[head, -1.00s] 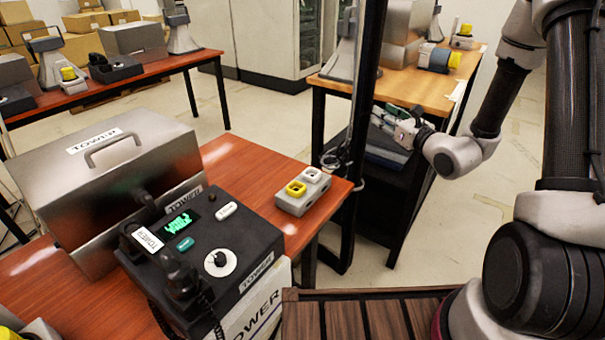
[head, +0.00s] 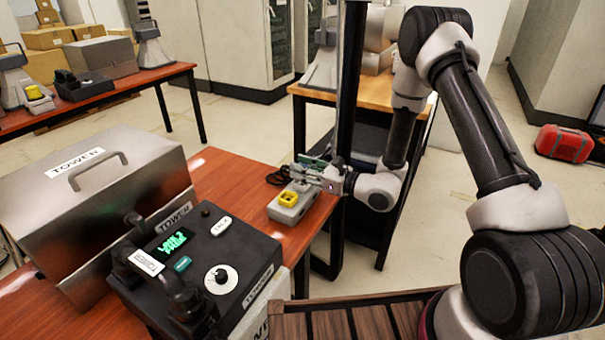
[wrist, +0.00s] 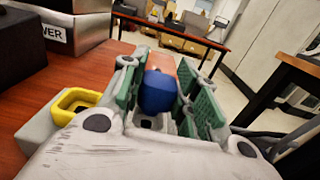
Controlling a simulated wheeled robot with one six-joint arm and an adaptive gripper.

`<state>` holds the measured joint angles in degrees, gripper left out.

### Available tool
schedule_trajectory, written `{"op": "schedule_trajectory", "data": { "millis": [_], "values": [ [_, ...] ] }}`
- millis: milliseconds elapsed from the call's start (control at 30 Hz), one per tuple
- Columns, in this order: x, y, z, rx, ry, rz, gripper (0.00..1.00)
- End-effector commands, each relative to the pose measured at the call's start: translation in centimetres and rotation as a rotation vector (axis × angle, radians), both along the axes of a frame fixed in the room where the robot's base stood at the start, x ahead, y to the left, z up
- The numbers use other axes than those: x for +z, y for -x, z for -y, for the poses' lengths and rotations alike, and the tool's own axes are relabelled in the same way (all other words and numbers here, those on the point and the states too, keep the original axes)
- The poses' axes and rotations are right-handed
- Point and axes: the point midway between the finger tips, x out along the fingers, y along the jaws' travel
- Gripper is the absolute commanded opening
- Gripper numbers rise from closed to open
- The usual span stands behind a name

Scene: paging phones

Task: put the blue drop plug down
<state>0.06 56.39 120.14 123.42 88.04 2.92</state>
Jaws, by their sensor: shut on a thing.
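The blue drop plug (wrist: 158,92) is between the green finger pads of my gripper (wrist: 160,95) in the wrist view. My gripper (head: 312,172) is shut on it. In the head view the gripper is over the far end of a small grey socket block (head: 289,212), and the plug is hidden. The block has a yellow socket (head: 288,199), also at left in the wrist view (wrist: 76,104). A pale socket (wrist: 148,123) shows just below the plug; I cannot tell whether the plug touches it.
The block sits near the right edge of a red-brown table (head: 215,168). A black paging console (head: 205,260) and a steel TOWER case (head: 100,190) stand left of it. A dark upright post (head: 347,110) is close beside my gripper. A black cable (head: 278,177) lies behind the block.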

Motion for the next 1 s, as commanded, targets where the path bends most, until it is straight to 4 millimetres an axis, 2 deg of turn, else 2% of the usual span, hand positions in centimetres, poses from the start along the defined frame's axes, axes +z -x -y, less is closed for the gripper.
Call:
{"op": "schedule_trajectory", "data": {
  "millis": [33, 133, 567, 600, 667, 700, 1000],
  "values": [
    [-0.8, 0.0, 0.0, 0.0, -0.002, -0.003, 0.07],
    [-1.6, 0.0, 0.0, 0.0, -0.002, 0.0, 0.07],
    [-2.1, 0.0, 0.0, -0.001, -0.001, 0.001, 0.07],
    [-2.1, 0.0, 0.0, -0.001, -0.001, 0.001, 0.38],
    [-2.1, 0.0, 0.0, -0.001, -0.001, 0.001, 0.49],
    [-2.1, 0.0, 0.0, -0.001, -0.001, 0.001, 0.52],
    [-2.0, 0.0, 0.0, -0.001, -0.001, 0.001, 0.52]
  ]
}}
